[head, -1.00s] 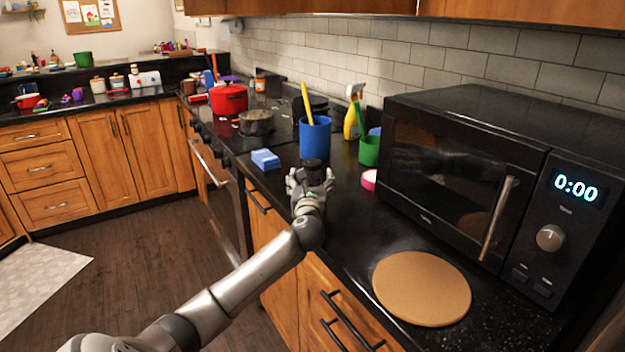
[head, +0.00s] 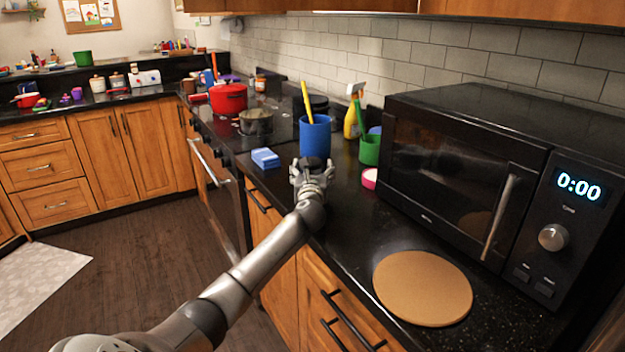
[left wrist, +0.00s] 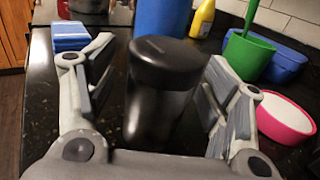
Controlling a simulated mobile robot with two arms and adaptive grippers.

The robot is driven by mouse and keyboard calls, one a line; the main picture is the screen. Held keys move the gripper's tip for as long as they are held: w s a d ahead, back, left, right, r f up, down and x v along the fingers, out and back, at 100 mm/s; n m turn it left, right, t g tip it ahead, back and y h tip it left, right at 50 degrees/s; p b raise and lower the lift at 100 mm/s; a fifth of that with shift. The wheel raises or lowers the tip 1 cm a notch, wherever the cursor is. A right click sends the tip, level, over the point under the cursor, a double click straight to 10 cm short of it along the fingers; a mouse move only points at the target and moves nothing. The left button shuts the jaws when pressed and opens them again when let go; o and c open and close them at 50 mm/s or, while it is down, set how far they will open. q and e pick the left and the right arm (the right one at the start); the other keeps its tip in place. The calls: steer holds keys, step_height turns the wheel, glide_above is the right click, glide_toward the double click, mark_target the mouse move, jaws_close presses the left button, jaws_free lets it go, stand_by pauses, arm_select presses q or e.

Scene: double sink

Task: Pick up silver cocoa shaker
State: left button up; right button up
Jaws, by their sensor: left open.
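The shaker is a dark, glossy, upright cylinder with a black lid. In the left wrist view the shaker (left wrist: 160,95) stands on the black counter between the fingers of my left gripper (left wrist: 158,72). The fingers are spread open on either side, with visible gaps between them and the shaker. In the head view my left gripper (head: 313,174) is at the shaker, just in front of a blue cup. The gripper hides most of the shaker there, with only a dark bit of lid showing. My right gripper is in neither view.
The blue cup (head: 314,138) stands close behind the shaker. A blue sponge stack (head: 265,158) lies to the left. A pink-rimmed bowl (head: 370,179) and a green cup (head: 370,150) are to the right, near the microwave (head: 450,175). A round board (head: 422,289) lies on clear counter.

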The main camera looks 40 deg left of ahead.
arm_select(q)
steer(key=shift+c, duration=0.4)
steer(key=c, duration=1.1)
steer(key=shift+r, duration=0.1)
